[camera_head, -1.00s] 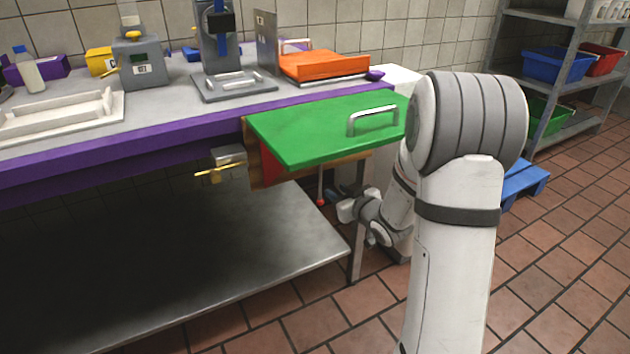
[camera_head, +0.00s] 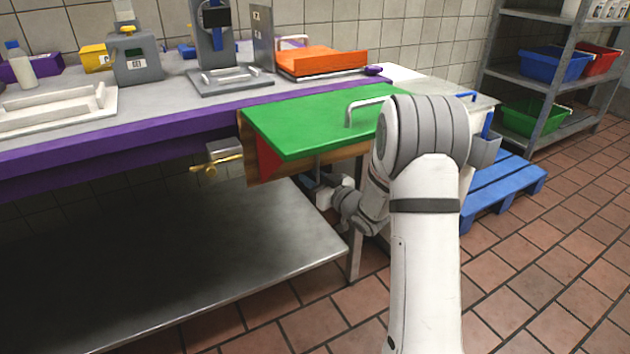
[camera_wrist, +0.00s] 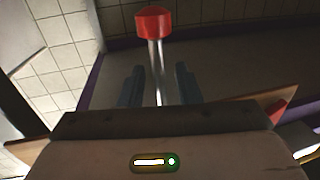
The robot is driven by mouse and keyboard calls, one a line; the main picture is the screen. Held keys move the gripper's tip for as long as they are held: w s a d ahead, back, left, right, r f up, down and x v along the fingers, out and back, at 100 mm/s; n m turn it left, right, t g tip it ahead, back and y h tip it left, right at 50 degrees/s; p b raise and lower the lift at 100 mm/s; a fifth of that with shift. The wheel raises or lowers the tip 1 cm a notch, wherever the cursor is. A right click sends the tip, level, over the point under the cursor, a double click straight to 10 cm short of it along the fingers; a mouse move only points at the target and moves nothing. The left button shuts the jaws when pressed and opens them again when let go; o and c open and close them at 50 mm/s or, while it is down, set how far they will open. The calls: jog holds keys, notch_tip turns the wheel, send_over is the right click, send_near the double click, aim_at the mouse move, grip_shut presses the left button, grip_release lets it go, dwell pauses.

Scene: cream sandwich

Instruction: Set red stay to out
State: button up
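The red stay is a thin metal rod with a red knob (camera_wrist: 154,22). In the wrist view its rod (camera_wrist: 158,75) runs between the two dark fingers of my gripper (camera_wrist: 158,88), with gaps seen on both sides. My gripper is open around the rod, and the knob lies beyond the fingertips. The knob is hidden there. The leaf has a metal handle and lies roughly level beside the worktop.
A brass-handled valve or latch (camera_head: 218,163) sits under the purple worktop edge (camera_head: 120,147), left of the leaf. A steel lower shelf (camera_head: 200,270) and table leg (camera_head: 355,255) are close to my arm. A blue pallet (camera_head: 505,188) stands right on the tiled floor.

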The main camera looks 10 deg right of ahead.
grip_shut()
dwell(0.3)
jog(key=shift+d, duration=0.15)
